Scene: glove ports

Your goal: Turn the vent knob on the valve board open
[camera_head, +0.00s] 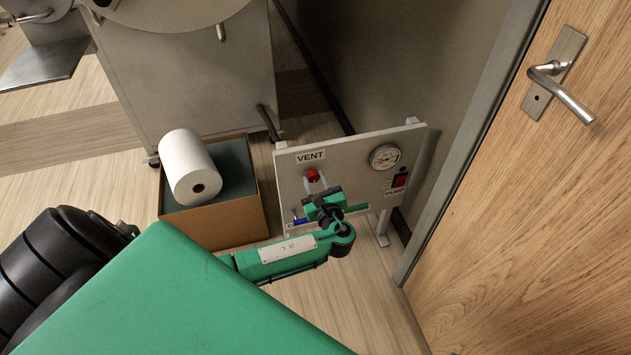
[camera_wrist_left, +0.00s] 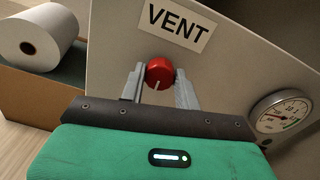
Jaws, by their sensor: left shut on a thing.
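The valve board (camera_head: 345,155) is a pale upright panel on feet, beside the wall and the wooden door. A red vent knob (camera_head: 312,176) sits below the VENT label (camera_head: 310,156). In the left wrist view the red knob (camera_wrist_left: 159,72) has a white pointer line running down, tilted slightly left. My left gripper (camera_head: 315,182) is at the board, with its two grey fingers (camera_wrist_left: 159,86) on either side of the knob, shut on it. The knob's lower edge and the board below it are partly hidden by the gripper. My right gripper is not in view.
A pressure gauge (camera_head: 385,156) and a red PUMP switch (camera_head: 399,180) sit on the board's right side. A cardboard box (camera_head: 232,222) with a white paper roll (camera_head: 187,165) stands left of the board. The door (camera_head: 540,200) closes off the right.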

